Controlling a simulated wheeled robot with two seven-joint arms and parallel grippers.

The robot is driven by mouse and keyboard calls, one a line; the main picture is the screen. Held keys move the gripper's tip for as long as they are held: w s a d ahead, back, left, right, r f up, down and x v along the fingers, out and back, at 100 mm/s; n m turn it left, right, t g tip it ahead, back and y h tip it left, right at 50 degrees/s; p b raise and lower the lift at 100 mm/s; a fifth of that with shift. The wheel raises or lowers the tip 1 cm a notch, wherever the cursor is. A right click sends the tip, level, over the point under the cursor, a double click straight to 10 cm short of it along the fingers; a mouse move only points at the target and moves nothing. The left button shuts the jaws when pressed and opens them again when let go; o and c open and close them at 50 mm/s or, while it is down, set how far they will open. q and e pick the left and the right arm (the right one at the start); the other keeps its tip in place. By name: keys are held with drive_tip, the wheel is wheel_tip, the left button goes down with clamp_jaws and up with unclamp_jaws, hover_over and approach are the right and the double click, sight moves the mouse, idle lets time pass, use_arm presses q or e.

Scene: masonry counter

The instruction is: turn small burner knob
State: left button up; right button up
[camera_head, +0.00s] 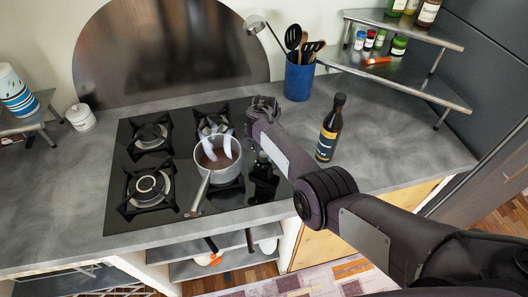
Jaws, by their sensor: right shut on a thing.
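My right gripper (263,103) is at the back right corner of the black glass hob (120,205), shut on what seems to be the small burner knob. The wrist and fingers hide that knob and the exact contact. Shiny dark shapes, perhaps another knob (263,158) and reflections, show lower down the hob's right side. Several burners show, among them the front left burner (149,188) and the back left burner (151,136). My left gripper is not in view.
A saucepan (203,176) stands on the hob left of my right arm, its handle toward the front. A dark bottle (329,130) stands on the counter right of the forearm. A blue utensil holder (298,80) is behind, beside a corner shelf (430,88). The front right counter is clear.

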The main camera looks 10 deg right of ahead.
drive_tip(key=shift+m, duration=0.4)
drive_tip(key=o, duration=1)
drive_tip(key=shift+r, duration=0.1)
wheel_tip(320, 180, up, 8)
drive_tip(key=shift+f, duration=0.2)
